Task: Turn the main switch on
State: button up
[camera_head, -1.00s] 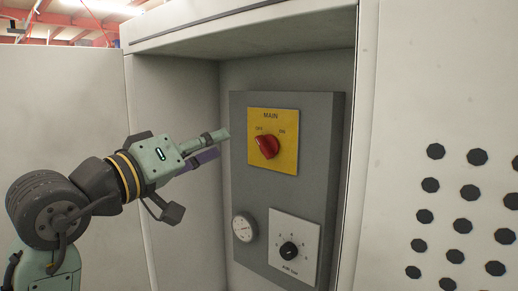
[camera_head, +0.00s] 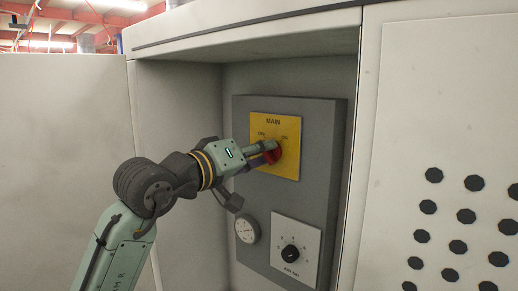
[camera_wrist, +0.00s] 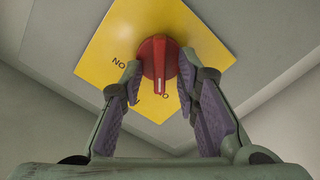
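The main switch is a red rotary knob (camera_head: 272,156) on a yellow plate (camera_head: 289,167) marked MAIN, with OFF at upper left and ON at upper right. In the wrist view the knob (camera_wrist: 158,60) shows upside down, its narrow grip pointing toward the partly hidden OFF label. My gripper (camera_head: 272,147) is at the knob. In the wrist view its two purple-padded fingers (camera_wrist: 161,66) stand apart, one on each side of the knob. The fingertips are close to its sides; I cannot tell whether they touch. In the head view my gripper hides part of the knob.
The plate sits on a grey panel (camera_head: 325,150) inside a recessed cabinet. Below are a round gauge (camera_head: 247,229) and a white plate with a black dial (camera_head: 290,253). The cabinet's right wall (camera_head: 358,170) stands close beside the panel. A perforated white door (camera_head: 440,100) is at right.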

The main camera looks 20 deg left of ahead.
jog(key=shift+c, duration=0.3)
grip_shut()
dwell(0.3)
